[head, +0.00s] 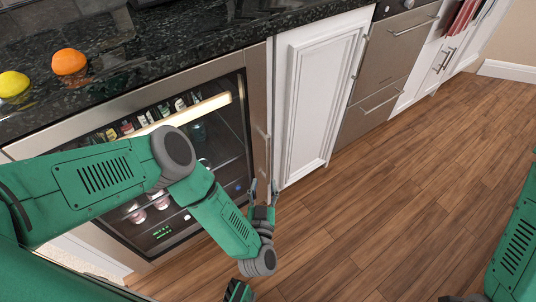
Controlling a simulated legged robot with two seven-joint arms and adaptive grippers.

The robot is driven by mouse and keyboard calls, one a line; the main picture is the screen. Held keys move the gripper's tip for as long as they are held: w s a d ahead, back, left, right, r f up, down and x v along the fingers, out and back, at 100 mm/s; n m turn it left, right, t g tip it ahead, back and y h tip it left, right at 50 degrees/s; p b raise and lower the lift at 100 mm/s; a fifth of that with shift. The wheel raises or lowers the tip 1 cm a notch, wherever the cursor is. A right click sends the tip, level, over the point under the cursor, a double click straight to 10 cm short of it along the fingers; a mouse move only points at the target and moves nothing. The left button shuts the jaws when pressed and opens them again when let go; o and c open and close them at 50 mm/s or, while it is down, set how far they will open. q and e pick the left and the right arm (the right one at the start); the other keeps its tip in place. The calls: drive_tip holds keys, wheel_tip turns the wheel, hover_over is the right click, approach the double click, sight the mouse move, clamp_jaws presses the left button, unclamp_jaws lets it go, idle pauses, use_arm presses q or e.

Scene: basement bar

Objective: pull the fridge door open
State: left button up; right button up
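The fridge is built in under the counter, with a glass door (219,140) in a steel frame. The door looks shut, and lit shelves show behind the glass. A slim upright handle (264,148) runs along the door's right side. My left gripper (263,187) is at the handle's lower end, with its fingers pointing up toward the door. The two fingers are apart, so it is open. Whether they straddle or touch the handle is too small to tell. My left arm hides the door's left and middle parts. My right gripper does not show; only part of that arm is at the right edge.
A white cabinet (313,95) stands right of the fridge, followed by steel drawers (386,65). The dark stone counter (170,40) above holds an orange (69,62) and a lemon (13,84). The wooden floor (400,190) in front is clear.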

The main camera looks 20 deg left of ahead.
sight(269, 156)
use_arm(q)
drive_tip(key=b+x, duration=0.1)
drive_tip(key=x, duration=0.6)
drive_tip(key=d+b+x, duration=0.1)
drive_tip(key=x, duration=0.2)
drive_tip(key=shift+w+b, duration=0.35)
drive_tip(key=shift+w, duration=0.1)
drive_tip(key=shift+w+a, duration=0.4)
drive_tip(key=shift+w, duration=0.05)
drive_tip(key=shift+a, duration=0.15)
drive_tip(key=c, duration=0.5)
drive_tip(key=shift+d, duration=0.3)
clamp_jaws()
